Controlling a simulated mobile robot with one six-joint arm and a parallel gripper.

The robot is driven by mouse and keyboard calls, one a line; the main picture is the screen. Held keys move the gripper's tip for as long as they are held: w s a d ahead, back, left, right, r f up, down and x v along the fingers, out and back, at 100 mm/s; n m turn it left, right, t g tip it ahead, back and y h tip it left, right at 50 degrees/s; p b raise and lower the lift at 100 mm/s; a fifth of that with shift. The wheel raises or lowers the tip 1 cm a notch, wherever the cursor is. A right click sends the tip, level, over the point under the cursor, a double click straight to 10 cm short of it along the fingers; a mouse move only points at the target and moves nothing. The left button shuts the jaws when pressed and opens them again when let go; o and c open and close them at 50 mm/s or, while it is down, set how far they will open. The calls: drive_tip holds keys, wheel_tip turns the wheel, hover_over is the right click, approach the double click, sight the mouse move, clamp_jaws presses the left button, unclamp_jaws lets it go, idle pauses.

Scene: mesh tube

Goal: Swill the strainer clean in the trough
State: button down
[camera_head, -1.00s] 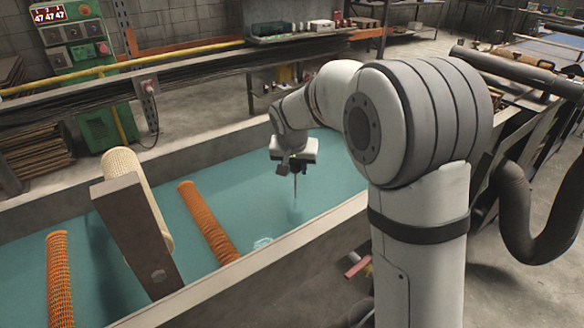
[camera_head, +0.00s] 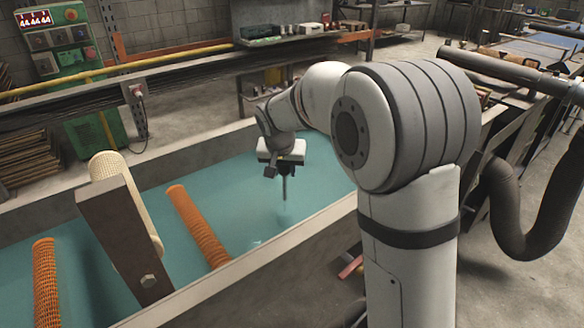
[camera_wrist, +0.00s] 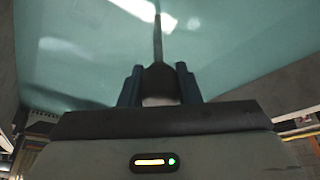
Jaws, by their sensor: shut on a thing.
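My gripper (camera_head: 284,174) hangs over the far right part of the trough (camera_head: 325,222). It is shut on a thin dark upright handle, which I take to be the strainer (camera_head: 284,188). In the wrist view the handle (camera_wrist: 158,40) runs from between the two dark fingers (camera_wrist: 160,85) toward the blue-green water. Its lower end looks pale and blurred at the water in the head view. The strainer's head cannot be made out, so I cannot tell how clean it is.
Two orange mesh tubes (camera_head: 197,225) (camera_head: 46,285) lie in the trough's left half. A cream roll (camera_head: 108,168) on a dark upright board (camera_head: 125,230) stands among them. The trough's near wall (camera_head: 215,285) runs below my gripper. Water right of the tubes is open.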

drive_tip(key=shift+w+d, duration=0.5)
drive_tip(key=shift+d, duration=0.2)
drive_tip(key=shift+w+d, duration=0.45)
drive_tip(key=shift+d, duration=0.2)
drive_tip(key=shift+r, duration=0.15)
idle(0.6)
wheel_tip(320, 180, up, 16)
drive_tip(key=p, duration=1.1)
idle(0.4)
